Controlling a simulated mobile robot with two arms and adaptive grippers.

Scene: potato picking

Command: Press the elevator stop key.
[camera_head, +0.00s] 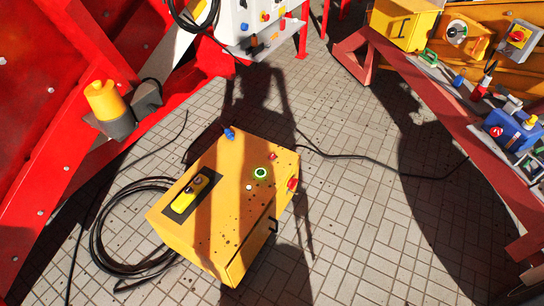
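A yellow control box (222,215) stands on the tiled floor in the middle. Its top carries a button with a lit green ring (261,173), a small red button (273,156), a small white button (249,187) and a yellow key panel (190,193) in a dark recess. A larger red knob (292,184) sits on its right side. Labels are too small to read, so I cannot tell which is the elevator stop key. Neither of my grippers shows in the head view.
A black cable coil (100,240) lies left of the box, and a cable (370,160) runs right across the floor. An amber beacon (106,100) stands at left.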

